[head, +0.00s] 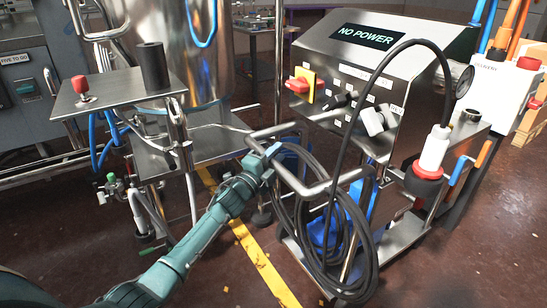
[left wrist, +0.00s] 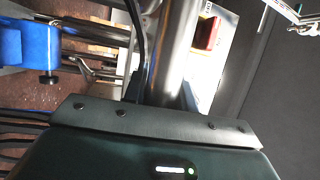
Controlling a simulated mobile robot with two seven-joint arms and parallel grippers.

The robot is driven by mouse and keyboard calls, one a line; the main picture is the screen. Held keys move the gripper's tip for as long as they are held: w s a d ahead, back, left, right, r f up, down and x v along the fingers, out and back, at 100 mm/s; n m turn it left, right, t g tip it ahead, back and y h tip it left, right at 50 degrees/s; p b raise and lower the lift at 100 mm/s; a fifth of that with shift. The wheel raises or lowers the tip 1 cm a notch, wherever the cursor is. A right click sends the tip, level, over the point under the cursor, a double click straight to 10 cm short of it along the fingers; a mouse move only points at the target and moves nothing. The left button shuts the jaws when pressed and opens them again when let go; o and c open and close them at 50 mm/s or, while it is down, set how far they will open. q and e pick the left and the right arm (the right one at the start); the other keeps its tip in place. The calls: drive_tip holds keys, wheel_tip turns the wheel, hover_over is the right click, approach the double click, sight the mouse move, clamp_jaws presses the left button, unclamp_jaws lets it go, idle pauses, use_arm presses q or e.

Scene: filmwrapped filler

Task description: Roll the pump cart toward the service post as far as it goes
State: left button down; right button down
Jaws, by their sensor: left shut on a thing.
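The pump cart (head: 385,112) is a steel cart with a sloped control box marked NO POWER, a red and yellow switch, and a tubular push handle (head: 318,188) on its left side. My left gripper (head: 270,152) is shut on the handle at its near left part. In the left wrist view a steel tube (left wrist: 174,55), likely the handle, runs up from the gripper body; the fingertips are hidden. Black cable hangs in loops below the handle. I cannot tell for sure which thing is the service post. My right gripper is not in view.
A steel stand (head: 110,92) with a red button and a black cylinder is left of the cart. A large steel tank (head: 185,50) is behind it. A white unit (head: 500,88) with red caps stands right of the cart. A yellow floor line (head: 262,262) runs between stand and cart.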

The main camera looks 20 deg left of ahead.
use_arm(q)
drive_tip(key=shift+s+d+f, duration=0.1)
drive_tip(key=shift+d+f, duration=0.15)
drive_tip(key=shift+d, duration=0.05)
drive_tip(key=c, duration=1.5)
unclamp_jaws()
drive_tip(key=o, duration=0.4)
drive_tip(key=shift+r, duration=0.1)
drive_tip(key=shift+c, duration=0.2)
drive_tip(key=shift+a+r, duration=0.1)
drive_tip(key=p+v, duration=0.2)
drive_tip(key=v, duration=1.1)
drive_tip(key=shift+s+p, duration=0.1)
drive_tip(key=shift+p, duration=0.3)
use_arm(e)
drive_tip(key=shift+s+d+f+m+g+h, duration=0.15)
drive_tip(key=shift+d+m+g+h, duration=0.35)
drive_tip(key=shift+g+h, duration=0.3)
